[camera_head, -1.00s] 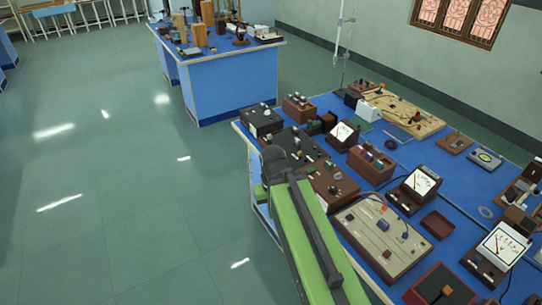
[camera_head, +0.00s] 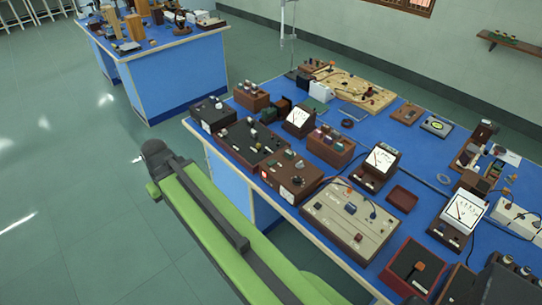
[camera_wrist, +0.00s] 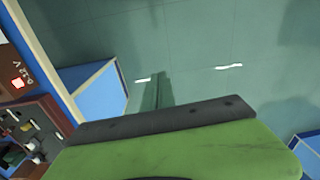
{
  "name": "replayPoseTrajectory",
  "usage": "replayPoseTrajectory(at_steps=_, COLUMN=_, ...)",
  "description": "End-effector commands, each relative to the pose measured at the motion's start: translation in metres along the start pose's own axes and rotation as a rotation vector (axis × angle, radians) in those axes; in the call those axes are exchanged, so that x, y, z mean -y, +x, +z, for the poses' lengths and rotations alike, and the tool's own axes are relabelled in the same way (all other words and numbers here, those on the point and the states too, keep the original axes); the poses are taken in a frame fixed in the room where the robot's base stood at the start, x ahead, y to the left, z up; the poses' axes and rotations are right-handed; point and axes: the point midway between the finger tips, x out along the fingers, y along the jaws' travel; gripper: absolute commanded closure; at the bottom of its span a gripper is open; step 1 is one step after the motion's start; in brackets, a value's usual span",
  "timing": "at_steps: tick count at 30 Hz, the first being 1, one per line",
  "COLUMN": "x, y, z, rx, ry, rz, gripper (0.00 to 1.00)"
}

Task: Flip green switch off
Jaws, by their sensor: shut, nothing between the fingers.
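My green arm (camera_head: 205,215) runs from the bottom of the head view up to a dark joint (camera_head: 155,152) left of the near bench, over the floor. In the wrist view a green arm link (camera_wrist: 180,150) with a dark bar fills the bottom. I cannot make out my gripper's fingers in either view. No green switch can be picked out with certainty. The near bench (camera_head: 375,210) carries several instrument boxes with small knobs or switches. A reddish-brown box (camera_head: 284,182) and a beige panel (camera_head: 325,212) stand by its front edge.
White-faced meters (camera_head: 464,212) and a white strip (camera_head: 520,222) stand at the right. A second blue bench (camera_head: 175,78) with instruments stands at the back left. The green floor on the left is clear. Part of the instruments shows in the wrist view at the left edge.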

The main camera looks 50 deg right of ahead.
Motion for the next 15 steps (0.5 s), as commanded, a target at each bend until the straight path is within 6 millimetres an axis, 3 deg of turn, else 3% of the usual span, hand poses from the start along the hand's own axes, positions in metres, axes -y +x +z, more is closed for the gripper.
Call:
replayPoseTrajectory(at_steps=4, x=-0.129, y=-0.036, z=-0.016, rx=-0.066, ry=0.035, rz=-0.040, gripper=1.00)
replayPoseTrajectory(at_steps=9, x=-0.285, y=-0.069, z=0.009, rx=-0.170, ry=0.051, rz=-0.049, gripper=1.00)
replayPoseTrajectory(at_steps=12, x=-0.354, y=-0.083, z=0.035, rx=-0.220, ry=0.058, rz=-0.036, gripper=1.00)
replayPoseTrajectory(at_steps=15, x=-0.398, y=-0.091, z=0.058, rx=-0.251, ry=0.059, rz=-0.021, gripper=1.00)
